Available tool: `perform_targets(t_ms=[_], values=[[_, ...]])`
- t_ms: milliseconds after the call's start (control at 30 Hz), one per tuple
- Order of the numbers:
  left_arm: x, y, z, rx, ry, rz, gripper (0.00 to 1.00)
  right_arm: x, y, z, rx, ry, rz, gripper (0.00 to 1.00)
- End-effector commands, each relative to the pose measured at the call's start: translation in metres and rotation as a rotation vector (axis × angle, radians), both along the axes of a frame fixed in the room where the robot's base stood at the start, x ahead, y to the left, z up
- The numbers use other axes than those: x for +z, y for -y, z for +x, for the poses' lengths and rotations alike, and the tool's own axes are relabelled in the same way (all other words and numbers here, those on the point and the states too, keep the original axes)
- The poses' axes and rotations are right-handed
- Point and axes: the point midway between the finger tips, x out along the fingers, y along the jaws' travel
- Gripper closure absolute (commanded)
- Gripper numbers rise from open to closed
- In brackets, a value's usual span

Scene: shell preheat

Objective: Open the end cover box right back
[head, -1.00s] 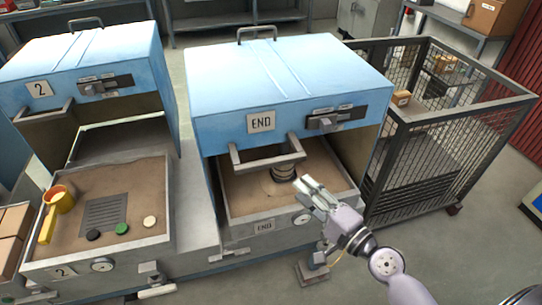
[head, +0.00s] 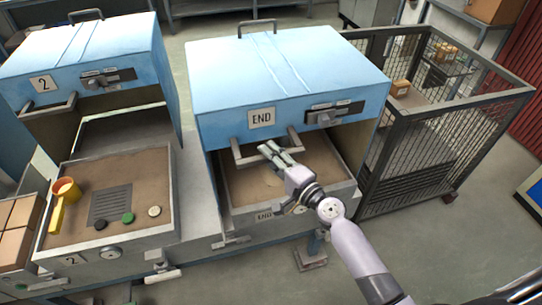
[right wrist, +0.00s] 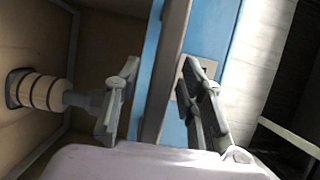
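The blue END cover box (head: 290,85) stands raised at its front over a sand-filled tray (head: 232,222), with an open gap between them. Its grey U-shaped front handle (head: 243,158) sits below the END label. My right gripper (head: 276,152) is at this handle in the head view and hides part of it. In the right wrist view the gripper (right wrist: 160,98) has its fingers apart, with the grey handle bar (right wrist: 166,70) running between them. The bar looks clear of both fingers. My left gripper is not in view.
A wire mesh cage (head: 440,130) stands close on the right. A banded round part (right wrist: 40,90) shows inside the END box.

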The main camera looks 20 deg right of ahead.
Motion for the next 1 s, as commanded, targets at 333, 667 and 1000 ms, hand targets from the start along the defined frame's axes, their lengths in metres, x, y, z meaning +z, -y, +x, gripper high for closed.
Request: perform_targets(t_ms=[333,667,1000], values=[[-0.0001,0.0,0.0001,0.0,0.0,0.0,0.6,0.0002,0.0,-0.0003,0.0,0.0,0.0,0.81],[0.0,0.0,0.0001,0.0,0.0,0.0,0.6,0.0,0.0002,-0.0005,0.0,0.0,0.0,1.0],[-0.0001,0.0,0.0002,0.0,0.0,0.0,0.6,-0.0004,0.0002,-0.0006,0.0,-0.001,-0.001,1.0]])
